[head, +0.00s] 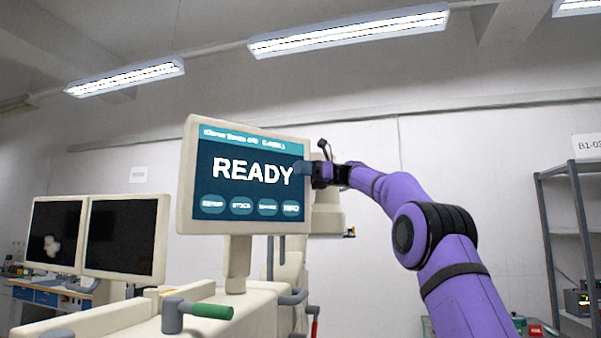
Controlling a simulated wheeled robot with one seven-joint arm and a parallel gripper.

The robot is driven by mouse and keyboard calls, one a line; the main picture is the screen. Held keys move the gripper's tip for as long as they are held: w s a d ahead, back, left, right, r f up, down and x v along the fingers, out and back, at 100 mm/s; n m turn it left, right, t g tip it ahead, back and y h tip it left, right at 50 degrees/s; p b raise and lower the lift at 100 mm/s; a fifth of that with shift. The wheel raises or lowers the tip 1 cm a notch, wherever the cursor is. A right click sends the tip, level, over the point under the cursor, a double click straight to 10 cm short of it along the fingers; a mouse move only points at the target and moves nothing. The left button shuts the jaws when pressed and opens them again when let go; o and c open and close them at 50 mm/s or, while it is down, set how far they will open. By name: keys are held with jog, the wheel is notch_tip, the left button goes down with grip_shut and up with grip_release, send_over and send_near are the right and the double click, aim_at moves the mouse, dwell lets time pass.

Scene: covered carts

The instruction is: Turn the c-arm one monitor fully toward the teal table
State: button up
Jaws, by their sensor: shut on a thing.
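The c-arm monitor (246,218) is a cream-framed screen reading "READY" with a row of teal buttons along the bottom. It stands upright on a short neck (237,262) above a cream cart (100,322), its face turned mostly toward me. My gripper (306,173) is at the monitor's right edge, about mid-height, and is shut on that edge of the frame. My purple arm reaches to it from the lower right. The fingertips are small and partly dark against the frame. I cannot make out a teal table in this view.
Two dark monitors (120,235) stand at the left. A pale machine part (326,212) is behind the gripper. Grey shelving (548,240) stands at the far right. Wall space between arm and shelving is clear.

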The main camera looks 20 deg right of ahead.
jog(key=shift+d, duration=0.1)
jog(key=v, duration=1)
jog(key=shift+d, duration=0.3)
